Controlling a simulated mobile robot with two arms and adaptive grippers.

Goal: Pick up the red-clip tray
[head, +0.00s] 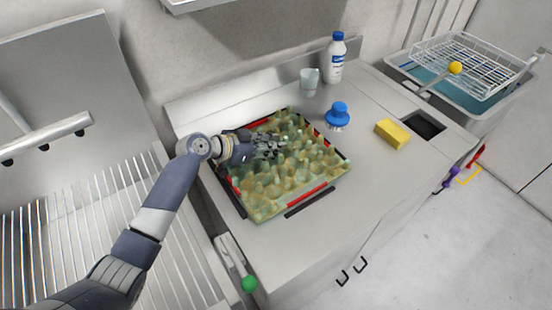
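The red-clip tray (307,197) lies flat on the steel counter. It is a black-edged tray with red strips on its sides and a bumpy yellow-green egg-tray surface. My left gripper (275,147) reaches in from the left and is over the tray's upper left part. Its dark fingers overlap the bumpy surface, and I cannot tell whether they touch it or how far apart they are. Nothing clearly shows between the fingers. My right gripper is not in view.
A glass (309,81), a white bottle with a blue cap (334,62), a blue knobbed object (338,115) and a yellow sponge (392,133) stand to the tray's right. A square opening (424,125) is beyond. A basin with a wire rack (465,65) is far right.

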